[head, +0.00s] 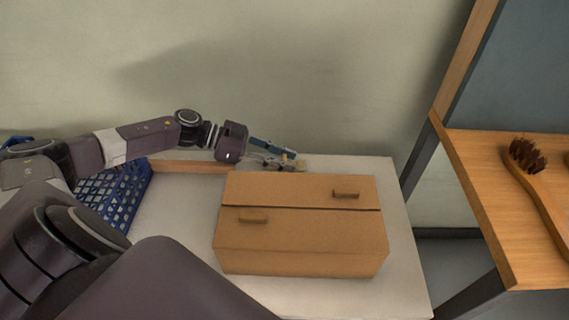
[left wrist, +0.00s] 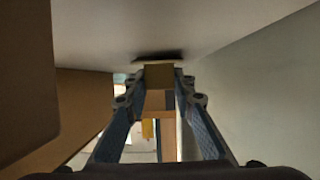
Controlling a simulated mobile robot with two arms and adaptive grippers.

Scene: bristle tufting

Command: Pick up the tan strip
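My left gripper (head: 287,158) is at the back of the white table, just behind the cardboard box. In the left wrist view its two blue fingers (left wrist: 160,78) stand on either side of a small tan block (left wrist: 158,76) and appear to touch it. A thin light tan edge (left wrist: 140,62) lies just beyond the block, with a dark shadow close by on the pale surface. In the head view a small tan piece (head: 300,164) shows at the fingertips; its full shape is too small to tell. My right gripper is not in view.
A cardboard box (head: 300,238) with two small tabs fills the table's front middle. A blue lattice basket (head: 118,190) stands left, by a wooden strip (head: 185,167). A wooden shelf (head: 500,220) with a brush (head: 540,185) is right. The white table (head: 375,165) is clear at back right.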

